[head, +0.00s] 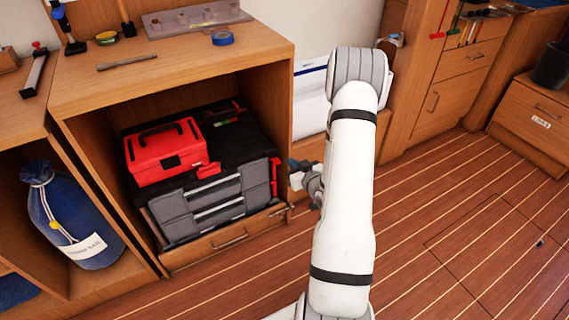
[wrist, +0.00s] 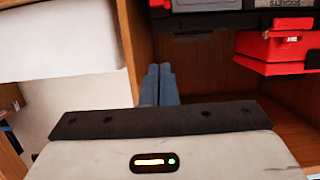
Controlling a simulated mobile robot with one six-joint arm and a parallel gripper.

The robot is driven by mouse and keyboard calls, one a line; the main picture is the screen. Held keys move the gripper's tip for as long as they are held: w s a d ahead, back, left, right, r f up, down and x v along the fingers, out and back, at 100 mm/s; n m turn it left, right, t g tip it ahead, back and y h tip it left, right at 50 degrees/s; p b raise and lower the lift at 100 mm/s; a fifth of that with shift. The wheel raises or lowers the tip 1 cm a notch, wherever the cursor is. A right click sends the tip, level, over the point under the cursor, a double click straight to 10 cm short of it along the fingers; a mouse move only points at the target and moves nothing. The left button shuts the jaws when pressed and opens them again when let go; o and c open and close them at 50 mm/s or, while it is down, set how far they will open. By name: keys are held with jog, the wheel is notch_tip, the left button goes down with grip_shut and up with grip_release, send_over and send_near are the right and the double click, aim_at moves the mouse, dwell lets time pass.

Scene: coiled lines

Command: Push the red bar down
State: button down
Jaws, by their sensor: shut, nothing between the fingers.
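I cannot tell for sure which part is the red bar. A narrow red upright piece (head: 275,176) shows at the right end of the grey drawer case in the head view. A red toolbox (head: 165,152) with a dark handle sits on top of that case. A red box-like part also shows at the right of the wrist view (wrist: 272,52). My gripper (head: 294,165) is just right of the cabinet opening, apart from the red piece. Its two blue-grey fingers (wrist: 159,82) are together and empty in the wrist view. My arm hides part of the background behind it.
The grey drawer case (head: 210,200) stands inside an open wooden cabinet (head: 85,85). The cabinet's right side panel is close to my gripper. Blue tape (head: 222,38) lies on top. The floor (head: 470,230) at right is clear.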

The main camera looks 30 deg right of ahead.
jog(key=x, duration=0.3)
jog(key=b+x, duration=0.1)
jog(key=x, duration=0.2)
jog(key=b+x, duration=0.1)
jog(key=x, duration=0.3)
jog(key=shift+s+f, duration=0.1)
jog(key=shift+f, duration=0.2)
jog(key=shift+s+f+b, duration=0.2)
jog(key=shift+f+b, duration=0.35)
jog(key=shift+f, duration=1.15)
notch_tip(320, 180, down, 3)
jog(key=shift+r+b, duration=0.1)
jog(key=shift+b, duration=1.1)
